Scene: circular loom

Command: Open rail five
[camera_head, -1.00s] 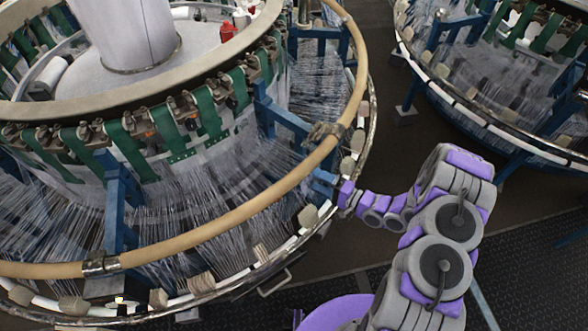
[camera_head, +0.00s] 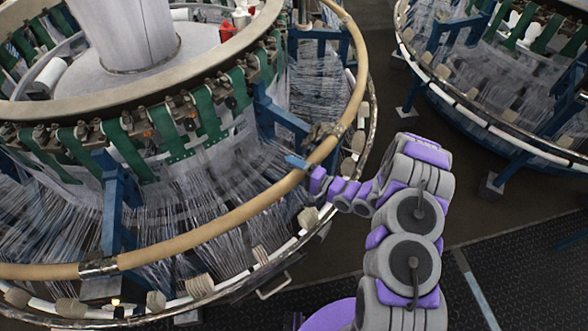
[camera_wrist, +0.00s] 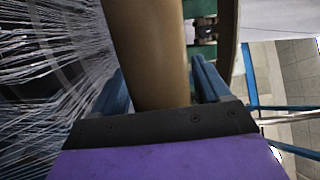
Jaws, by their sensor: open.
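The loom's tan tubular rail (camera_head: 220,226) curves around the near side of the left machine. I cannot tell which section is rail five. A dark metal clamp (camera_head: 322,133) sits on it just beyond my gripper, and another metal joint (camera_head: 98,268) is at the lower left. My gripper (camera_head: 297,162) is at the rail's right part, its blue fingers reaching across it. In the wrist view, the rail (camera_wrist: 152,45) runs between the two open blue fingers of my gripper (camera_wrist: 160,88), one on each side. Whether they touch it is unclear.
White threads (camera_head: 180,230) hang inside the rail. A lower outer ring (camera_head: 235,283) with several tan blocks runs below it, with a metal handle (camera_head: 273,287). A second loom (camera_head: 500,120) stands at the right. Dark floor (camera_head: 470,225) lies between.

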